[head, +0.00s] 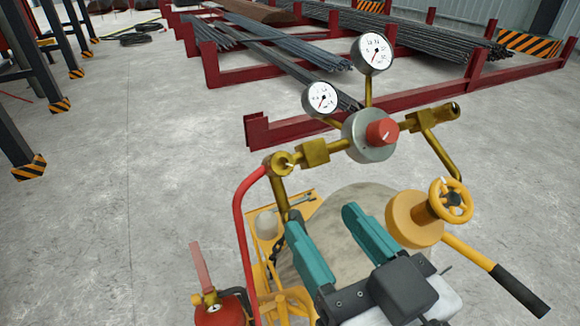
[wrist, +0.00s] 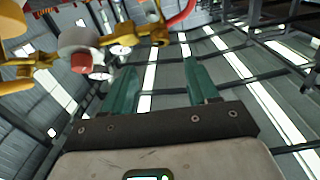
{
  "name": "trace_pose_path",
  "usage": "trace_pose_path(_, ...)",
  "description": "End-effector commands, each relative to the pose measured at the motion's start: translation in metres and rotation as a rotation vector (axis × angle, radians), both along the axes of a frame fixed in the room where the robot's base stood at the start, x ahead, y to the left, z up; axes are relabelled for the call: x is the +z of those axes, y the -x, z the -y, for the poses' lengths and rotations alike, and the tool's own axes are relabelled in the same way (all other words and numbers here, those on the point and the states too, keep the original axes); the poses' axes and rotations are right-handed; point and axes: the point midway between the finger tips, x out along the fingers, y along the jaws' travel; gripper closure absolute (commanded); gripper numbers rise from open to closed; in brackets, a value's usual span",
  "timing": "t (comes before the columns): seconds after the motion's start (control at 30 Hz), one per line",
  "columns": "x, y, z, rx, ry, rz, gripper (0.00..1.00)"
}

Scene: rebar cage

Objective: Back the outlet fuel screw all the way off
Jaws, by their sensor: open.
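The regulator (head: 366,149) is a grey round body on brass fittings with a red knob (head: 383,133) bearing a white mark. On its left outlet side are a brass block (head: 314,152) and a round brass piece (head: 281,163) with a pale mark, joined to a red hose (head: 242,225). I cannot tell for sure whether the red knob or this brass piece is the screw. My gripper (head: 321,216) is open and empty, nearer than the regulator and below it, touching neither. The wrist view shows the red knob (wrist: 81,63) left of the open teal fingers (wrist: 160,68).
Two gauges (head: 373,53) (head: 321,98) stand above the regulator. A yellow handwheel (head: 451,200) and a black-gripped bar (head: 520,291) are at right. A red extinguisher-like cylinder (head: 218,312) is lower left.

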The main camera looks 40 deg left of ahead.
Motion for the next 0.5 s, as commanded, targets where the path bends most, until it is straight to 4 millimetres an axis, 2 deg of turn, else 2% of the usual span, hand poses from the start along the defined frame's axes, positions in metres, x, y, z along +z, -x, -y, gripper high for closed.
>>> trace_pose_path(0.5, 0.003, -0.034, -0.075, 0.000, 0.000, 0.005, 0.41)
